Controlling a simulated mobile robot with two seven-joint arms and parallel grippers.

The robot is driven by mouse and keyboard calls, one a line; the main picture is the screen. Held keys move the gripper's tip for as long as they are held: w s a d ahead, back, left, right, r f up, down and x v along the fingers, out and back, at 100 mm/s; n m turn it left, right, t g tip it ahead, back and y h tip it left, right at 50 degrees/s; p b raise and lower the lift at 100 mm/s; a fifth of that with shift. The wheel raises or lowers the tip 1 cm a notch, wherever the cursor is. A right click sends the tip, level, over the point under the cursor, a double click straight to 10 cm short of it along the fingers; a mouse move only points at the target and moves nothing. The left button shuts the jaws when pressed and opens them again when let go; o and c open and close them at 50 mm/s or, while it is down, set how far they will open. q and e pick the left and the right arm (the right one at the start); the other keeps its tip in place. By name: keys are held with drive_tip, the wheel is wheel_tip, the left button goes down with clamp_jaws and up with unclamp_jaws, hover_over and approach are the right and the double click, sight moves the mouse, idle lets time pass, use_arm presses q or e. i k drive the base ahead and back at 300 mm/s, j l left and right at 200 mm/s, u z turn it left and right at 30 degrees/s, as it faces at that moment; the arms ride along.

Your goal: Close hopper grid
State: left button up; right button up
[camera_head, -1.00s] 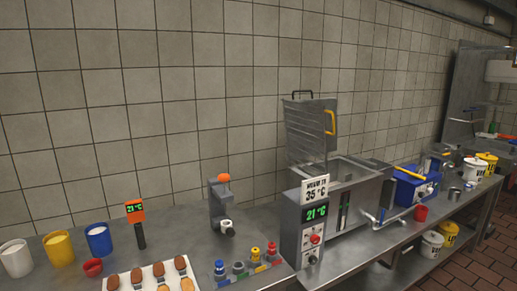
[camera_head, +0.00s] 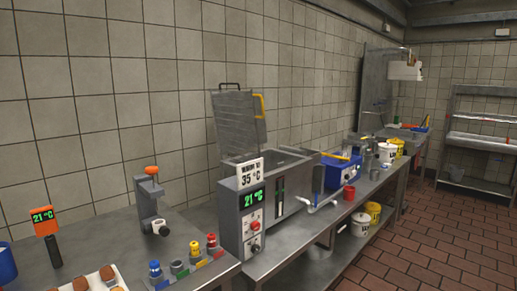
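The hopper grid (camera_head: 239,124) stands raised, nearly upright, at the back of the steel hopper machine (camera_head: 284,165). It has a yellow handle (camera_head: 260,106) on its right side and a dark handle on its top edge. The hopper opening below it is uncovered. The machine's front has a green 21 °C display (camera_head: 252,198) under a white 35 °C sign (camera_head: 250,173). Neither of my grippers is in view.
A blue machine (camera_head: 341,171) and white and yellow buckets stand farther right on the counter. A small device with an orange knob (camera_head: 151,170), colored-top bottles (camera_head: 194,247) and an orange thermometer (camera_head: 45,221) are left. The tiled floor (camera_head: 430,250) at right is clear.

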sight(253, 95)
drive_tip(key=i+l+u, duration=0.1)
drive_tip(key=i, duration=0.4)
drive_tip(key=i+l+u, duration=0.1)
drive_tip(key=i+l, duration=0.25)
drive_tip(key=i+u, duration=0.1)
drive_tip(key=u, duration=1.05)
